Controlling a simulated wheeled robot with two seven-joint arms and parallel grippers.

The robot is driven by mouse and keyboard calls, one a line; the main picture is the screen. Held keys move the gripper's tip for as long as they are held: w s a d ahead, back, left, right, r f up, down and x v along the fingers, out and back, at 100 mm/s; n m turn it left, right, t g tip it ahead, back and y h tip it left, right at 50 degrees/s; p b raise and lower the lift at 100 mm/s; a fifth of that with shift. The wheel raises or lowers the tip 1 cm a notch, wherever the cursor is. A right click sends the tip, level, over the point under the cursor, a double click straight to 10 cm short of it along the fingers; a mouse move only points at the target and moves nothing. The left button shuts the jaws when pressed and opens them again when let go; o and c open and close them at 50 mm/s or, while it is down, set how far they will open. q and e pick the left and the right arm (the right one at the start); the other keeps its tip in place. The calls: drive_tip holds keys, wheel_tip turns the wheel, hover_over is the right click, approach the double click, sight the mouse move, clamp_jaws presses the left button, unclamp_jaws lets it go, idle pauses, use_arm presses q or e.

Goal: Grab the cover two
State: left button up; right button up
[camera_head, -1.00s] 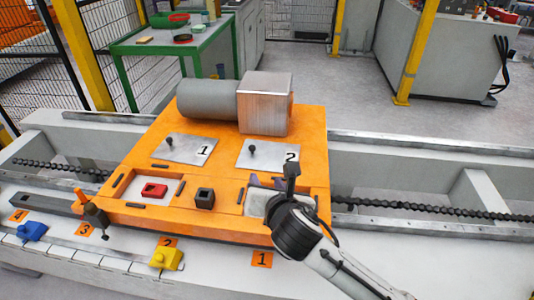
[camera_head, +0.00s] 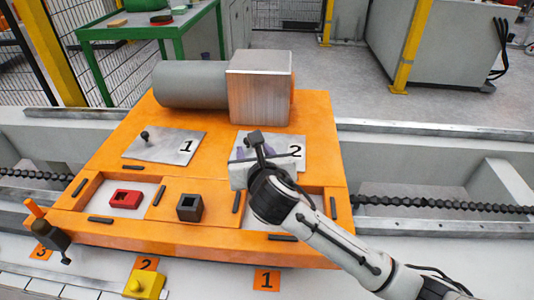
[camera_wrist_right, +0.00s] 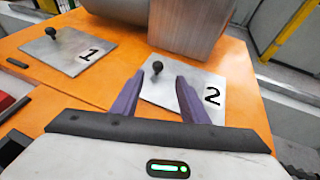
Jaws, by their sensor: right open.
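Cover two (camera_head: 292,150) is a grey metal plate marked 2 on the orange platform, partly hidden by my right gripper in the head view. In the right wrist view the plate (camera_wrist_right: 186,104) lies flat, with a dark round knob (camera_wrist_right: 156,68) standing on it. My right gripper (camera_wrist_right: 166,78) is open, its two purple fingers pointing towards the knob. The fingertips appear apart from the knob, with nothing between them. In the head view the right gripper (camera_head: 243,152) is over the left part of the plate. My left gripper is not in view.
Cover one (camera_head: 165,146), marked 1, lies to the left. A grey cylinder (camera_head: 190,85) and metal block (camera_head: 259,87) stand behind the covers.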

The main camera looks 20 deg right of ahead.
sight(248, 143)
drive_tip(key=b+x, duration=0.3)
drive_tip(key=x, duration=0.4)
drive_tip(key=shift+a, duration=0.2)
drive_tip(key=shift+w, duration=0.3)
drive_tip(key=shift+r, duration=0.1)
clamp_jaws()
